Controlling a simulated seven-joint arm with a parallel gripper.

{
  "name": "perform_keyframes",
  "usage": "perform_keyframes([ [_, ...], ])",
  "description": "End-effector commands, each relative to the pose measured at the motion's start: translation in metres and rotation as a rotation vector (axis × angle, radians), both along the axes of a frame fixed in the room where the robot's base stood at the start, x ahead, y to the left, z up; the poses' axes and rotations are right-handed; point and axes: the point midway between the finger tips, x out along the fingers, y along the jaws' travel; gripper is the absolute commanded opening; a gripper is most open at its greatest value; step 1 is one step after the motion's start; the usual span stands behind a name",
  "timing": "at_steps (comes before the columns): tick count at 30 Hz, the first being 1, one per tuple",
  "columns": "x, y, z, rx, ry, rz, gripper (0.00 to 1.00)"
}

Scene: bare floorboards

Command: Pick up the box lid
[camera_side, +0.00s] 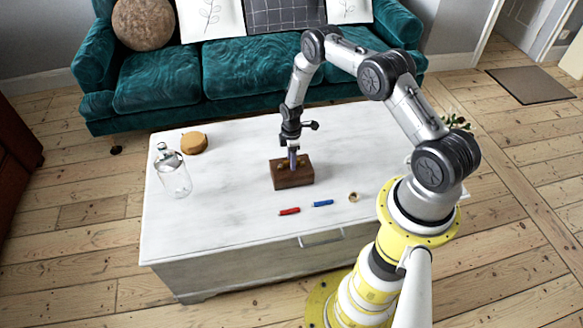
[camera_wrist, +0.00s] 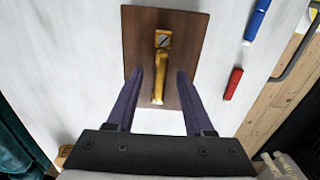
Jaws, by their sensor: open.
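The box (camera_side: 292,178) is a small dark brown wooden box on the white table, and its lid carries a brass handle. In the wrist view the lid (camera_wrist: 140,30) fills the upper middle, with the gold handle (camera_wrist: 161,65) running down its centre. My gripper (camera_wrist: 169,75) is open, with one finger on each side of the handle. I see a gap between each finger and the handle. In the side view my gripper (camera_side: 292,163) points down at the top of the box. Whether the fingertips touch the lid cannot be told.
A red marker (camera_side: 289,211), a blue marker (camera_side: 323,203) and a small wooden ring (camera_side: 353,197) lie in front of the box on the white table (camera_side: 230,215). A glass bottle (camera_side: 174,175) and a round tan object (camera_side: 194,143) stand at the left. A teal sofa is behind.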

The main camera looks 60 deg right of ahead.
Motion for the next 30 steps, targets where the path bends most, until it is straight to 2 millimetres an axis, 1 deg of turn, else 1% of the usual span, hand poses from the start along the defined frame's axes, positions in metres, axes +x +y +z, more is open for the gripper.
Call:
perform_keyframes([
  [1,0.0001,-0.0001,0.0002,0.000,0.000,0.000,0.51],
  [5,0.0000,0.0000,0.0004,0.000,0.000,0.000,0.27],
  [6,-0.0001,0.0001,0.0004,0.000,0.000,0.000,0.20],
  [8,-0.0001,0.0001,0.0004,0.000,0.000,0.000,0.09],
  [9,-0.0001,0.0001,0.0004,0.000,0.000,0.000,0.02],
  [10,-0.0001,0.0001,0.0005,0.000,0.000,0.000,0.00],
  [30,0.0001,-0.0001,0.0008,0.000,0.000,0.000,0.00],
])
